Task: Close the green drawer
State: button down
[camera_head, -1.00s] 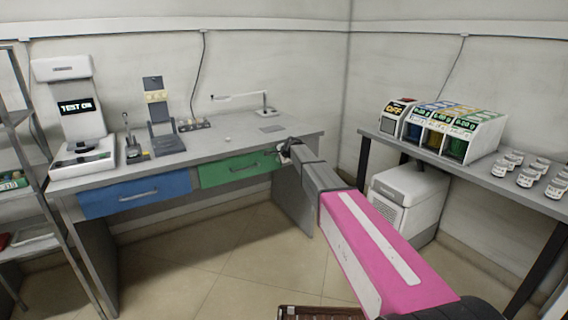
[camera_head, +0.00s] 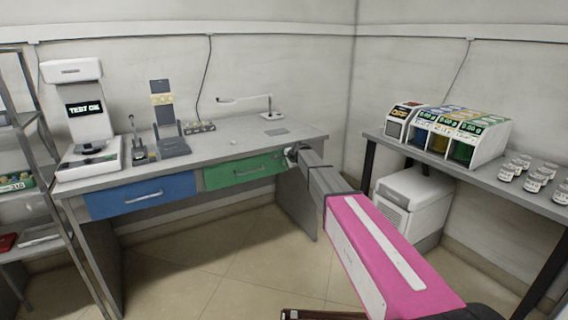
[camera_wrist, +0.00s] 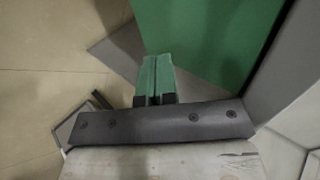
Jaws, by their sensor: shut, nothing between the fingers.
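The green drawer (camera_head: 225,174) is under the grey desk, right of the blue drawer, with a silver bar handle on its front. Its front looks close to flush with the desk edge; I cannot tell whether a small gap remains. My gripper (camera_head: 290,155) is at the right end of the green front, partly hidden by my arm. In the wrist view my gripper's two green fingers (camera_wrist: 154,80) are pressed together with nothing between them. The green drawer front (camera_wrist: 205,35) fills the upper right there, just beyond the fingertips; contact is unclear.
The blue drawer (camera_head: 142,195) is left of the green one. The desk (camera_head: 235,142) holds a test device (camera_head: 86,112), a stand and a lamp. A side table (camera_head: 455,170) with dispensers and a white cabinet (camera_head: 412,203) stand to the right. Floor in front is open.

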jog(key=s+d+f+v, duration=0.1)
jog(key=v, duration=1)
jog(key=s+d+f+n+g+h, duration=0.1)
jog(key=s+d+f, duration=0.5)
jog(key=s, duration=0.7)
jog(key=s+d+f+n+g+h, duration=0.2)
jog(key=s+d+f+n+g, duration=0.2)
jog(key=s, duration=0.9)
jog(key=s+d+f+n+g+h, duration=0.2)
jog(key=s+d+f+n, duration=0.4)
jog(key=s+d+f, duration=0.4)
jog(key=s+d, duration=0.2)
jog(key=s, duration=0.2)
jog(key=shift+g, duration=0.4)
jog(key=shift+s, duration=0.1)
